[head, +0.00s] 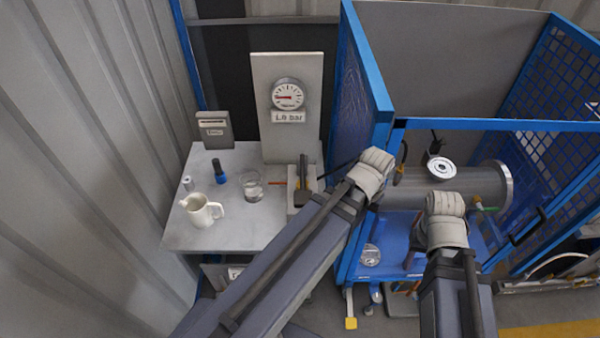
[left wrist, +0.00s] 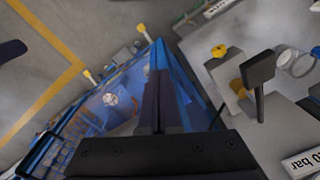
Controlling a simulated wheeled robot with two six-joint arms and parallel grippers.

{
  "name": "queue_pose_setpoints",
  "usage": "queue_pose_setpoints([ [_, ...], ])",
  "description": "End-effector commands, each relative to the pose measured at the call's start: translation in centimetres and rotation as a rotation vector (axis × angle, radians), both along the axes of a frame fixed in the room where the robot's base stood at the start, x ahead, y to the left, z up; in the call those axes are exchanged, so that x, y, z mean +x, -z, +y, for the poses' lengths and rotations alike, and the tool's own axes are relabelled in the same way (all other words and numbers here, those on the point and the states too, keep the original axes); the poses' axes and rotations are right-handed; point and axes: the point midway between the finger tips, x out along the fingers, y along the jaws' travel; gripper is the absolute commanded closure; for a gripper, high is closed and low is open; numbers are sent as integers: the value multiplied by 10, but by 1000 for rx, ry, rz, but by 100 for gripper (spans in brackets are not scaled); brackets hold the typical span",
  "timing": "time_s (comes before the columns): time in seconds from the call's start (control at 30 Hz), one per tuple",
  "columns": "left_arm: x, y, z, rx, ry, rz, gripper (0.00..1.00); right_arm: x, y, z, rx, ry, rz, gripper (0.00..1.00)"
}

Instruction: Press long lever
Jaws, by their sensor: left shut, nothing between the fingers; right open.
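The long lever (head: 304,170) is a dark upright handle on a small grey block at the right edge of the grey table. In the left wrist view the lever (left wrist: 258,78) has a broad black head and stands to the right of my left gripper (left wrist: 160,80), clearly apart from it. The left gripper's dark fingers are shut and empty.
The table (head: 240,232) carries a cream jug (head: 203,210), a glass beaker (head: 252,186) and a blue-black cylinder (head: 219,172). A gauge (head: 288,95) stands on a panel behind. The blue frame (head: 378,70) and a metal cylinder (head: 482,188) are to the right.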

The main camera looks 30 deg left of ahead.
Motion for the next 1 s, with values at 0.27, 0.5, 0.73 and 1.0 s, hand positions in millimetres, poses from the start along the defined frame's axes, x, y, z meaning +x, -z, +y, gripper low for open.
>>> queue_pose_setpoints([
  [0.27,20,-62,41,-30,-205,-20,100,0,-62,0,0,5,1,50],
  [0.5,39,-71,80,-34,-642,16,100,0,-71,0,1,7,1,50],
  [0.73,54,-80,123,-12,-1177,75,100,0,-79,0,1,8,2,50],
  [1.0,64,-89,173,49,-1755,141,100,0,-86,0,1,9,2,50],
])
